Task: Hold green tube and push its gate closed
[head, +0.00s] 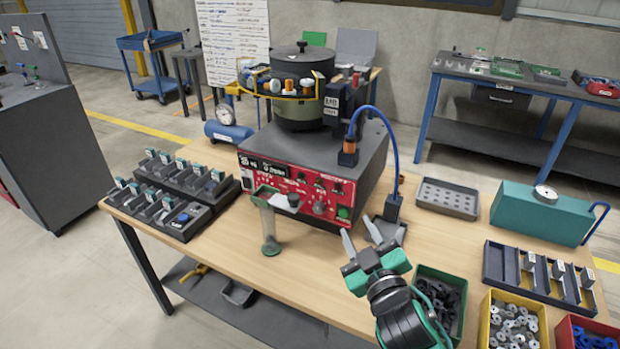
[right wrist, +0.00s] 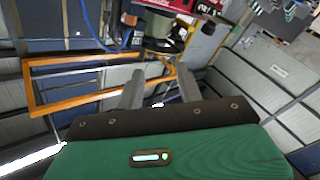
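The green tube (head: 270,230) stands upright at the front of the red control panel, a clear tube with a green upper rim and a green foot. A small dark and white piece (head: 293,200) sits beside its top; I cannot tell if this is the gate. My right gripper (head: 360,243) is in the air to the right of the tube, apart from it. Its fingers are spread with nothing between them, and they also show apart in the right wrist view (right wrist: 160,90). My left gripper is not in view.
The bowl feeder (head: 302,90) sits on the grey machine box with the red panel (head: 290,190). Part racks (head: 170,195) lie to the left. A green bin (head: 440,290), a yellow bin (head: 512,320) and a teal box (head: 540,213) are on the right. Bare tabletop lies around the tube.

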